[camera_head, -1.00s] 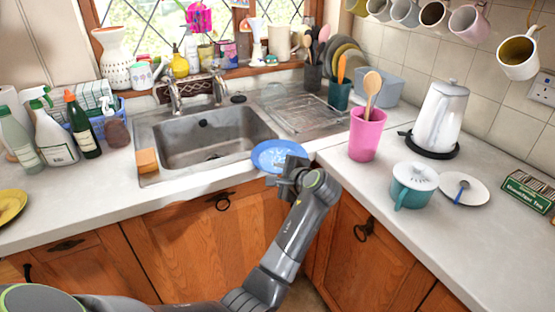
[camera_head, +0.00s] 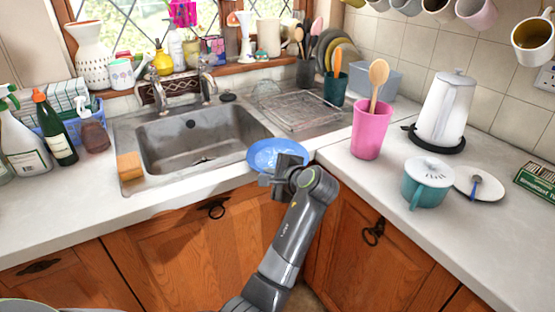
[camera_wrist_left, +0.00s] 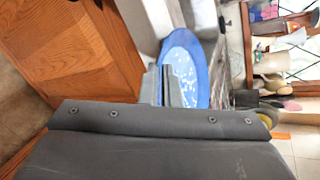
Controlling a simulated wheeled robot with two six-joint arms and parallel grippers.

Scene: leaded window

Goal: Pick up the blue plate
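The blue plate (camera_head: 275,153) lies at the front right corner of the sink, by the counter's front edge. In the left wrist view the plate (camera_wrist_left: 184,62) shows as a blue oval with pale marks, partly covered by a finger. My left gripper (camera_head: 280,170) is at the plate's near rim. In the left wrist view its fingers (camera_wrist_left: 160,86) are close together at the rim, one overlapping the plate and one beside it. I cannot tell whether they press on it. My right gripper is out of view.
The sink (camera_head: 205,140) is behind and left of the plate. A pink cup (camera_head: 371,130) with a wooden spoon, a teal pot (camera_head: 427,183) and a white kettle (camera_head: 442,110) stand on the right counter. A sponge (camera_head: 130,166) is at the sink's left. Wooden cabinets (camera_head: 190,240) are below.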

